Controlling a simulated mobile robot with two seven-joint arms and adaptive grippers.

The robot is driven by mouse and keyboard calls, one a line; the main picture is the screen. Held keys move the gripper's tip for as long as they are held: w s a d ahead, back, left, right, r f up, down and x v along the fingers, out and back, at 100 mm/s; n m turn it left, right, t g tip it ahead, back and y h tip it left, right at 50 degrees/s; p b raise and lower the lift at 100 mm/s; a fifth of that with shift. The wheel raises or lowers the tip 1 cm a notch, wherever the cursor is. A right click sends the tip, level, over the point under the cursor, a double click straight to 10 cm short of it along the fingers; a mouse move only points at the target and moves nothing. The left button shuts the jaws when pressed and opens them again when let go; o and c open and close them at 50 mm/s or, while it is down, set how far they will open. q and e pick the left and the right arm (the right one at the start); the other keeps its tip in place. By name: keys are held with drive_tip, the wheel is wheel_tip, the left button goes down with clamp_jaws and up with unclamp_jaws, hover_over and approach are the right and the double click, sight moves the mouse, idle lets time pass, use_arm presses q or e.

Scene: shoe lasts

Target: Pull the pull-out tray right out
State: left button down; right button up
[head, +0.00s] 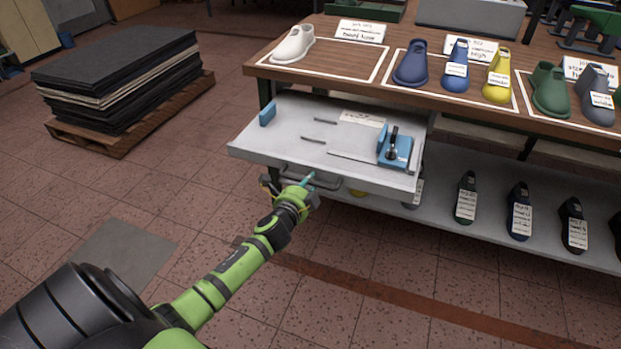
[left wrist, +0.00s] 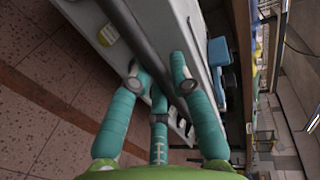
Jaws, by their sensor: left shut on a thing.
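The pull-out tray (head: 270,140) is a light grey drawer under the wooden bench top, and it sticks out towards me. A dark bar handle (head: 325,182) runs along its front face. My left gripper (head: 304,184) is shut on this handle. In the left wrist view the teal fingers (left wrist: 158,85) close around the dark bar (left wrist: 135,50), close to the tray's front face (left wrist: 190,20). On the tray are a blue clamp-like fixture (head: 396,150), a small blue block (head: 267,114) and thin metal rods. My right gripper is not in view.
The bench top (head: 400,44) holds a white shoe last (head: 293,45) and several coloured ones. A lower shelf (head: 440,205) carries dark lasts with labels. A pallet of dark sheets (head: 120,75) stands at the left. The tiled floor before the tray is clear.

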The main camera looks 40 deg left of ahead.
use_arm(q)
drive_tip(key=shift+s, duration=0.1)
drive_tip(key=c, duration=1.1)
unclamp_jaws()
drive_tip(key=v, duration=1.2)
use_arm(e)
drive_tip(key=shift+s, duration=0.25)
use_arm(q)
drive_tip(key=shift+a+f, duration=0.1)
